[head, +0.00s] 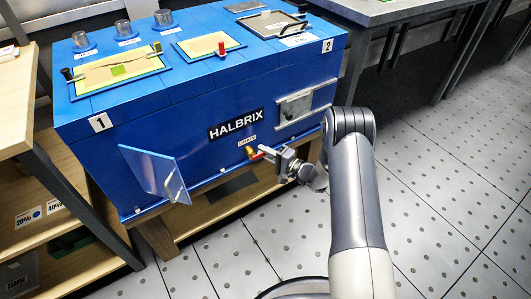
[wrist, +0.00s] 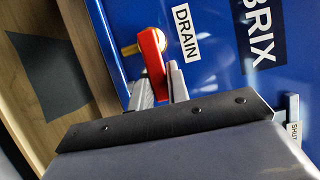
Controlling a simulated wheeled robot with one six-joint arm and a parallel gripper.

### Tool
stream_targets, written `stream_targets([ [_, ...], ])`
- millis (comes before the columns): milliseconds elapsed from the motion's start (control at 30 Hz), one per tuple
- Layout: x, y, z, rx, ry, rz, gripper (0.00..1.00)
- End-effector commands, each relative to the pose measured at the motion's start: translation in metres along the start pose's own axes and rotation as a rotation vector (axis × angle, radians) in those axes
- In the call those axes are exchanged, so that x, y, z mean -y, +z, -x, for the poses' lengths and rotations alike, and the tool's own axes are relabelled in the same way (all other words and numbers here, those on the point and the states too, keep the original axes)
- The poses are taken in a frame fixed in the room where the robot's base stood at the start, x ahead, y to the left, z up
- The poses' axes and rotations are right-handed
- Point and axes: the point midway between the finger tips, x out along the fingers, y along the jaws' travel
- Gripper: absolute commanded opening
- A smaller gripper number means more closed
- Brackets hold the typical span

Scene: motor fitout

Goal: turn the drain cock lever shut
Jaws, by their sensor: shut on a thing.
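The drain cock is brass (head: 250,151) with a red lever (head: 258,156), low on the front of the blue HALBRIX cabinet, below the DRAIN label (head: 247,140). In the wrist view the red lever (wrist: 152,52) stands out beside its brass body (wrist: 130,50), with the DRAIN label (wrist: 186,33) to its right. My gripper (head: 268,152) reaches the lever from the right in the head view. In the wrist view its two fingers (wrist: 160,86) are shut on the lever, one on each side.
A clear flap (head: 158,174) juts out from the cabinet's front at left. A metal plate with a black knob (head: 295,105) is at right. A wooden shelf (head: 60,210) stands left; the tiled floor at right is clear.

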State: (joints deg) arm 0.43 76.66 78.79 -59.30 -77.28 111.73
Motion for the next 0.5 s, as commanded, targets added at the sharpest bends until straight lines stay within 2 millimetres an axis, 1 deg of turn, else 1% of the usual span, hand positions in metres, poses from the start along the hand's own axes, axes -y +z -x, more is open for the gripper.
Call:
stream_targets([
  [200,-0.001,-0.0001,0.0005,-0.002,0.002,-0.003,0.0],
  [233,-0.0011,-0.0001,0.0005,-0.002,0.002,-0.003,0.17],
  [500,-0.0006,0.0,0.0003,-0.001,0.001,-0.001,0.38],
])
